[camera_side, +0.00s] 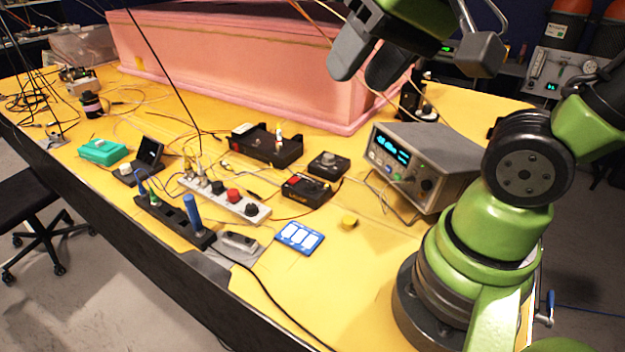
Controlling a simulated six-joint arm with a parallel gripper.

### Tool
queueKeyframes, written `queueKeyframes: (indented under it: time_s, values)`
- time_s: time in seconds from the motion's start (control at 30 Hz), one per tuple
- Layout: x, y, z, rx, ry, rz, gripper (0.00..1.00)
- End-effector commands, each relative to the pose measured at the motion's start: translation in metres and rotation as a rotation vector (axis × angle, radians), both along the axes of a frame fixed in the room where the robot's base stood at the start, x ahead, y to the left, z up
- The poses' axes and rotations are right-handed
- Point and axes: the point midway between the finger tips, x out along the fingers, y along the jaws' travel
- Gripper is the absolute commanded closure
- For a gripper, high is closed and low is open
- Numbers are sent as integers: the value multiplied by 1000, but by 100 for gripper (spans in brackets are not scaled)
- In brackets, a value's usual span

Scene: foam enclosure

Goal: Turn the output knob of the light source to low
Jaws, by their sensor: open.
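A grey bench box (440,160) with a lit blue-green display stands right of centre, in front of my arm; it looks like the light source. Its front panel carries a dark knob (426,185) at the lower right and smaller coloured buttons or sockets to the left of it. The knob's pointer and the panel lettering are too small to read. My gripper (358,79) is at the top of the picture, open and empty, its two dark fingers pointing down. In the picture it is above and left of the box, apart from it and not touching the knob.
A small black box with a knob (328,162), a black-and-red meter (306,190) and a power strip (225,199) lie to the left. The pink foam enclosure (230,75) stands behind. Loose cables cross the yellow table.

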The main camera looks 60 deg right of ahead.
Motion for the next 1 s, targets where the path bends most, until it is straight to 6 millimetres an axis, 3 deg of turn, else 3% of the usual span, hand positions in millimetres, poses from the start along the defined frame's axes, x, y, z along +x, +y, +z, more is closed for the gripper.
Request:
queueKeyframes:
  time_s: [0.27,0.5,0.7,1.0]
  values:
    - [80,-42,-41,62,256,-340,52]
    - [127,-86,-114,98,445,-626,52]
    - [140,-110,-166,110,540,-780,52]
    - [141,-115,-198,113,569,-824,52]
